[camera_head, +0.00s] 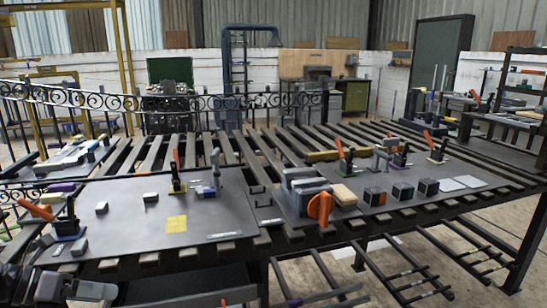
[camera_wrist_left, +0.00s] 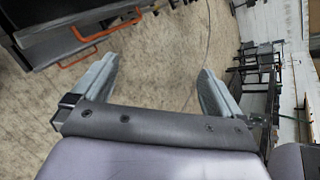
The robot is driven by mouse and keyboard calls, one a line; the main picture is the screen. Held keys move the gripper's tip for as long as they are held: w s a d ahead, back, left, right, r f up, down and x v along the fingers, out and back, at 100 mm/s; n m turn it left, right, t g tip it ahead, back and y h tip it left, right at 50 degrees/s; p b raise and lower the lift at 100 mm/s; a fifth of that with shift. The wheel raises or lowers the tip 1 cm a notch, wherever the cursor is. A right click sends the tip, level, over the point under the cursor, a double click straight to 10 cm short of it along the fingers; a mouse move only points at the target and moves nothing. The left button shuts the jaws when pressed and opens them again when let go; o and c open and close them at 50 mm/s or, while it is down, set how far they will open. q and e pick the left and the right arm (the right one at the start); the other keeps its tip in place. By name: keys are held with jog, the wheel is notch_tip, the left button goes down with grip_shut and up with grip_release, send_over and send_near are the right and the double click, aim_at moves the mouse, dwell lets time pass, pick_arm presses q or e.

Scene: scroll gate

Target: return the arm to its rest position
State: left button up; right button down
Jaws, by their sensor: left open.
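My left gripper (camera_wrist_left: 156,78) shows in the left wrist view with its two grey fingers spread wide apart. Nothing is between them; bare concrete floor lies beyond. In the head view, parts of my left arm (camera_head: 62,284) show at the bottom left corner, low and in front of the slatted table's left end. The fingertips are hard to make out there. My right gripper is in neither view.
The slatted table (camera_head: 255,242) carries a left dark plate (camera_head: 130,222) with small blocks and clamps, and a right plate (camera_head: 430,210) with dark cubes. An orange-handled clamp (camera_head: 320,207) stands mid-table. Orange handles (camera_wrist_left: 108,32) show at the wrist view's upper left.

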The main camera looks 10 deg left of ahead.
pick_arm(q)
jog(key=s+d+f+n+t+y+p, duration=0.1)
jog(key=s+d+f+n+t+y, duration=0.2)
jog(key=f+n, duration=0.55)
jog(key=s+d+f+n+t+y, duration=0.15)
jog(key=s+d+f+n, duration=0.4)
jog(key=n, duration=0.55)
jog(key=s+d+f+n+g, duration=0.1)
jog(key=s+d+f+n, duration=0.1)
jog(key=d+n, duration=0.5)
jog(key=s+d+f+n+g+y+p, duration=0.1)
jog(key=s+d+f+n, duration=0.1)
jog(key=d+n, duration=0.5)
jog(key=d+f, duration=0.1)
jog(key=d, duration=0.2)
jog(key=shift+s, duration=0.1)
